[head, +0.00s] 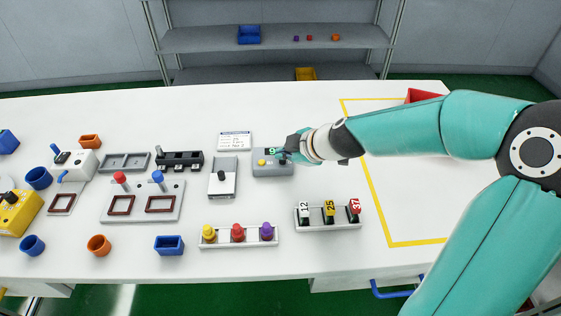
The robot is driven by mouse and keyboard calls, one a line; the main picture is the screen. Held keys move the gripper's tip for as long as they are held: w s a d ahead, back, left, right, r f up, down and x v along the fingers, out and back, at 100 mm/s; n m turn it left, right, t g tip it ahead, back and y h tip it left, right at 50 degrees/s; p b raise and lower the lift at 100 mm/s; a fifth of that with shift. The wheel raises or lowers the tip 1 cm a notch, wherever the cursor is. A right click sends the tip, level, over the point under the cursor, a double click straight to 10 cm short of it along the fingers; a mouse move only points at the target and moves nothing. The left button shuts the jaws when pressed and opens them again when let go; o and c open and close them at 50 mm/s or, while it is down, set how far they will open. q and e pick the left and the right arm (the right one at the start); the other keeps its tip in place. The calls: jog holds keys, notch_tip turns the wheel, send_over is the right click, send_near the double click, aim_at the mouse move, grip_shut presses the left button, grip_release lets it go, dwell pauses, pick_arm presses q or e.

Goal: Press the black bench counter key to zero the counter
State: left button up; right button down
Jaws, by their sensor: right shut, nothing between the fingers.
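The bench counter (272,169) is a grey box on the white table near the middle of the head view. Its small display (271,153) shows a green digit that looks like 9. A yellow key (262,162) sits on its left part. A black key (283,161) sits on its right part, close to my fingertips. My right gripper (290,150) reaches in from the right and is shut, with its tips at the counter's right side. I cannot tell whether the fingertips touch the black key. My left gripper is not in view.
A rack of numbered blocks (328,226) and a tray of coloured pegs (238,243) lie in front. A white label card (235,140) stands behind. The yellow-outlined area (410,205) at right is mostly clear.

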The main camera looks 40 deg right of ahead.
aim_at(284, 162)
jog(key=shift+f+b, duration=0.4)
jog(key=shift+b, duration=0.15)
dwell(0.5)
jog(key=shift+r, duration=0.1)
jog(key=shift+r+p, duration=0.7)
jog(key=shift+r, duration=0.05)
notch_tip(284, 162, up, 5)
jog(key=p, duration=0.4)
dwell(1.0)
